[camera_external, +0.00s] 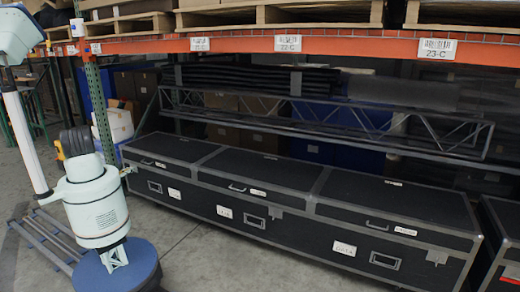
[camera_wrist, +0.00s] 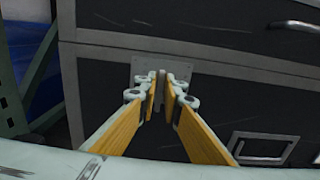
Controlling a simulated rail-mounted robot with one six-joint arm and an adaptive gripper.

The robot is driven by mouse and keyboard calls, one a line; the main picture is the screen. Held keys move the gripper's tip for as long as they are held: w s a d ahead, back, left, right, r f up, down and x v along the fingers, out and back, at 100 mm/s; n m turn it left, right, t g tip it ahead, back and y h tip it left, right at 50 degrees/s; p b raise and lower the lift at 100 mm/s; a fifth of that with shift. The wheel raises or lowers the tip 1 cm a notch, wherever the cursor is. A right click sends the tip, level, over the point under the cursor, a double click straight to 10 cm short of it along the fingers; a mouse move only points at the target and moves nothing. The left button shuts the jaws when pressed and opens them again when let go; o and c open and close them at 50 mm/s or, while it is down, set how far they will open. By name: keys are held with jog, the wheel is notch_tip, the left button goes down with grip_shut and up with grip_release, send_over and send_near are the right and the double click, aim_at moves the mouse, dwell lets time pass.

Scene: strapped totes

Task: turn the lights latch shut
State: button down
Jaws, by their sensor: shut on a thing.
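A long black case (camera_external: 290,228) with grey metal edging and three lids stands on the floor. In the wrist view, a grey latch plate (camera_wrist: 180,68) straddles the seam between lid and body, and its small upright tab is between my fingertips. My gripper (camera_wrist: 161,88), with yellow-faced fingers, is shut on that tab. In the outside view, my gripper (camera_external: 129,169) is at the left end of the case front, partly hidden by my arm. Other latch plates show at the middle (camera_external: 277,213) and right (camera_external: 438,256) sections.
An orange rack beam (camera_external: 360,44) with pallets above overhangs the case. A metal truss (camera_external: 330,115) lies behind it. A green rack post (camera_external: 100,110) stands near my arm. Recessed handles (camera_wrist: 262,148) sit on the case front. The floor in front is clear.

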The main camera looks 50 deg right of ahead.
jog(key=shift+m, duration=0.6)
jog(key=m, duration=0.3)
jog(key=shift+s, duration=0.15)
jog(key=shift+s+f+m, duration=0.1)
jog(key=shift+f+m, duration=0.05)
jog(key=shift+m, duration=3.25)
jog(key=shift+s+f+m, duration=0.1)
jog(key=shift+f+m, duration=0.05)
jog(key=shift+m, duration=3.25)
jog(key=c, duration=2.9)
grip_release()
